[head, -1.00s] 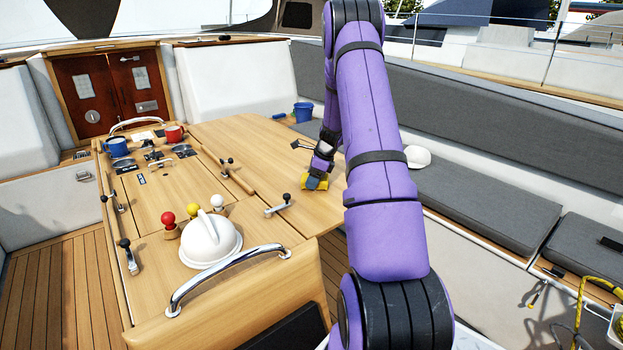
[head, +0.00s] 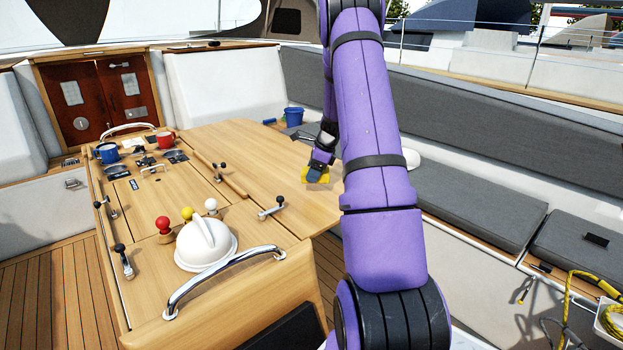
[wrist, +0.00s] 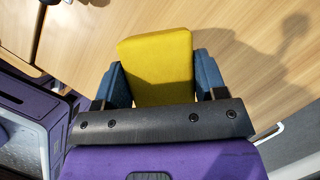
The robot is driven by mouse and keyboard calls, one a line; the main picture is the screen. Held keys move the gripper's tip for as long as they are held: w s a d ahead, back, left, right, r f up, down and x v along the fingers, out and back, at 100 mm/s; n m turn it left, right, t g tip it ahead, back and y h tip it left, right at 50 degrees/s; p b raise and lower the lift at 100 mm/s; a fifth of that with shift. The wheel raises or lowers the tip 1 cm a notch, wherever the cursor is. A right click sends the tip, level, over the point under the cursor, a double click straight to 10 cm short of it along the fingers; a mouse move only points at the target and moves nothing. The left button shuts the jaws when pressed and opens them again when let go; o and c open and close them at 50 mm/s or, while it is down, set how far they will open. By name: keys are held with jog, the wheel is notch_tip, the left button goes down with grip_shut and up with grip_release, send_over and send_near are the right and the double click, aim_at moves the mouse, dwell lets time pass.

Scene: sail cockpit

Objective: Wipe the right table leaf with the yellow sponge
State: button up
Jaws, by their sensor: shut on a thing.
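The yellow sponge (head: 317,176) is at the right table leaf (head: 266,160), near its outer right edge. My gripper (head: 320,172) is shut on the sponge. In the wrist view the sponge (wrist: 157,66) sits between two blue fingers, with the wooden leaf (wrist: 245,50) below it and a shadow across the wood. The sponge looks down at the leaf surface, but I cannot tell for sure that it touches. My arm hides part of the leaf's right side in the head view.
Blue mug (head: 107,152) and red mug (head: 166,139) stand at the table's far end. Red, yellow and white knobs (head: 187,214), a white domed compass cover (head: 206,245) and a chrome rail (head: 225,279) are near. A blue bucket (head: 294,116) stands beyond the leaf. The leaf's middle is clear.

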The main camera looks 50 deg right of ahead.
jog(key=shift+r, duration=1.3)
